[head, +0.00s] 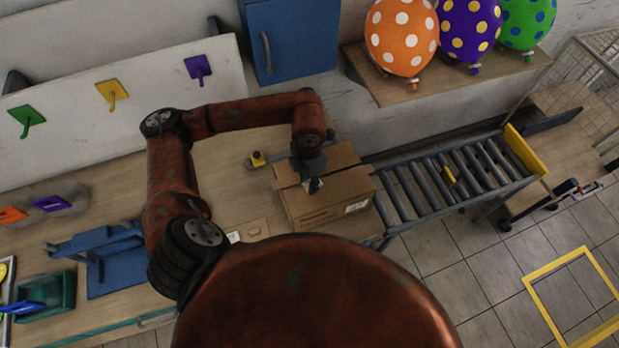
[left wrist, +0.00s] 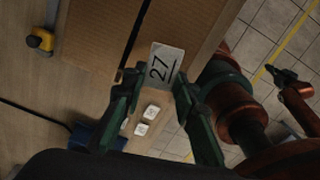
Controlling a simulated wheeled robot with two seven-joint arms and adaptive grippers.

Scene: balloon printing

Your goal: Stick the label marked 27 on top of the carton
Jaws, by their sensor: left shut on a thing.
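The brown cardboard carton (head: 335,205) stands shut on the table beside the roller conveyor, and its top (left wrist: 95,40) fills the upper left of the left wrist view. My left gripper (head: 314,186) is over the carton's top in the head view. In the left wrist view my left gripper (left wrist: 155,95) is shut on the white label marked 27 (left wrist: 164,66), its number facing the camera. The label overlaps the carton's edge in that view; I cannot tell whether it touches the carton. What seems to be my right gripper (left wrist: 284,76) shows small and dark at the right.
Two more white labels (left wrist: 151,112) lie on the table near the carton. A yellow-and-grey tool (head: 258,160) lies behind the carton. The roller conveyor (head: 450,180) adjoins at the right. A blue stand (head: 115,270) is at the left. Balloons (head: 402,38) are on a shelf behind.

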